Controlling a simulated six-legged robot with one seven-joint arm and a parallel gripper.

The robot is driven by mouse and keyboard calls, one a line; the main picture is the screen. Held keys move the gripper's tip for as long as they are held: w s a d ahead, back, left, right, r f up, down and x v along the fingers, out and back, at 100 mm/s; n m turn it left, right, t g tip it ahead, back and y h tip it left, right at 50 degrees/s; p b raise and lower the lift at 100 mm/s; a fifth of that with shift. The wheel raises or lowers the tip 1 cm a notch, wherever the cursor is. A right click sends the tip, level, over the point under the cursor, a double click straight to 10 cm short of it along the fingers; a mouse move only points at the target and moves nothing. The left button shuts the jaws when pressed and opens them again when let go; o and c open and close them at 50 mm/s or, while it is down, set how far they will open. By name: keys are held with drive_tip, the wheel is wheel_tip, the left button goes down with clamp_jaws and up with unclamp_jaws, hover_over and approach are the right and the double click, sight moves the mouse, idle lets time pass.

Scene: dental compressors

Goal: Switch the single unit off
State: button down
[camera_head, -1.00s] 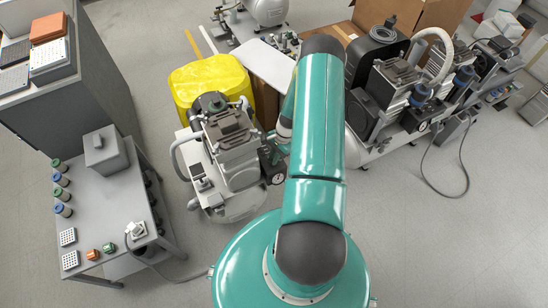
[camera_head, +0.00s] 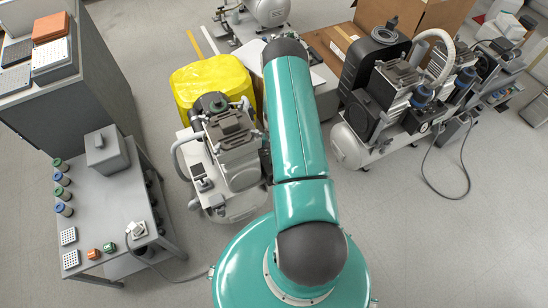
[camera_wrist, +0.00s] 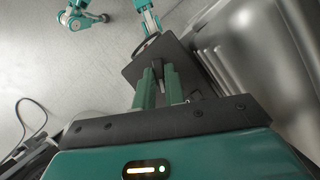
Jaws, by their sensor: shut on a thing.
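The single compressor unit (camera_head: 228,150) stands on the floor left of my arm in the head view, with a dark motor on top and a pale tank below. My arm hides most of its dark switch box on the right side. In the wrist view the dark switch box (camera_wrist: 134,68) lies straight ahead of my gripper (camera_wrist: 158,68). The two teal fingers are close together, shut on a small dark switch knob (camera_wrist: 158,72) at the box. The knob is mostly hidden between the fingers, so its turn position cannot be told.
A ribbed metal body (camera_wrist: 235,45) is close on the right in the wrist view. A larger compressor (camera_head: 395,100) stands right of my arm. A yellow-covered bin (camera_head: 210,80) is behind the single unit.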

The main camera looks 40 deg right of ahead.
drive_tip(key=shift+n, duration=0.5)
drive_tip(key=c, duration=1.5)
unclamp_jaws()
drive_tip(key=shift+o, duration=0.2)
drive_tip(key=v, duration=1.4)
drive_tip(key=shift+a, duration=0.25)
drive_tip(key=shift+w, duration=0.1)
